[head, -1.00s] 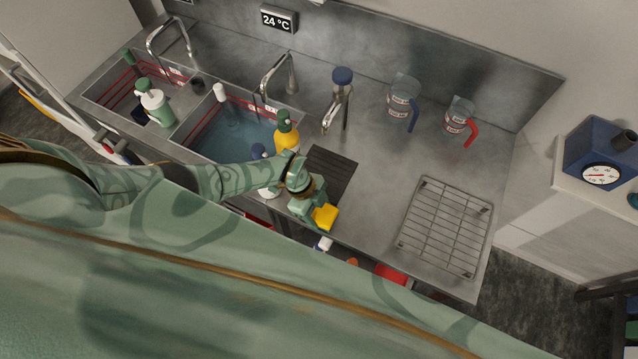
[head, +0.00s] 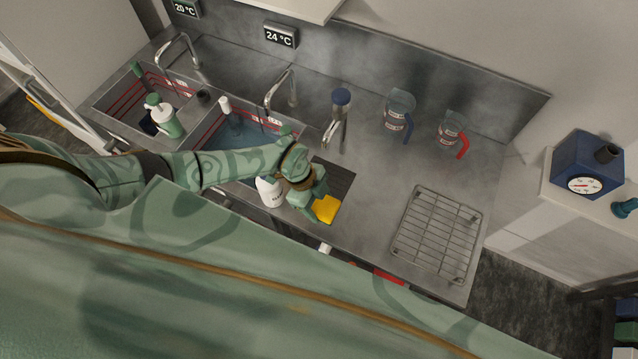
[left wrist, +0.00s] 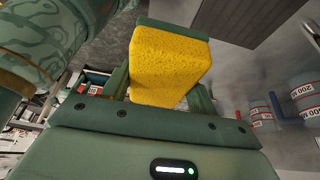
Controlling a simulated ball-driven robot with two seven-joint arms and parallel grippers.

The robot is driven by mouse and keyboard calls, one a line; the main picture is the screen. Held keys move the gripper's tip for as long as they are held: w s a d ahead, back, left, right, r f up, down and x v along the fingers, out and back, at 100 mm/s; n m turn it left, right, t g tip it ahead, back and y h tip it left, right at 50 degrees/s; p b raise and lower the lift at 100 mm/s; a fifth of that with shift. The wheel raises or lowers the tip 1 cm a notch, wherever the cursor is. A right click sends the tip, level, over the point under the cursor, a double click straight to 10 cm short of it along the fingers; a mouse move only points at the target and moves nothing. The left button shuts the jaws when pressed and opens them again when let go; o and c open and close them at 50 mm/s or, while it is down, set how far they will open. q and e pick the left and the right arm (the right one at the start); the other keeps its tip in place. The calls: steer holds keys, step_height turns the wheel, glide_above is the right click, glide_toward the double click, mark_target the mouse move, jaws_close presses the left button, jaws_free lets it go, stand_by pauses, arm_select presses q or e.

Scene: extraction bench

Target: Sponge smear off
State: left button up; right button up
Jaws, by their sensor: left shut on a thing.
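My left gripper (head: 320,203) is shut on a yellow sponge (head: 327,209). The sponge is over the front part of a dark ribbed panel (head: 338,179) in the steel bench; I cannot tell whether it touches. In the left wrist view the sponge (left wrist: 168,65) sits squarely between the two fingers. I cannot make out a smear; the sponge, gripper and forearm hide part of the bench. My right gripper is not in view.
A white bottle (head: 269,191) stands close left of the gripper. A water-filled sink (head: 222,137) lies behind my forearm. A blue-handled jug (head: 398,112), red-handled jug (head: 451,131) and wire rack (head: 438,232) are right. Bare steel lies between.

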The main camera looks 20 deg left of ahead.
arm_select(q)
step_height(320, 180, up, 9)
steer(key=shift+f, duration=0.15)
stand_by(0.4)
stand_by(0.6)
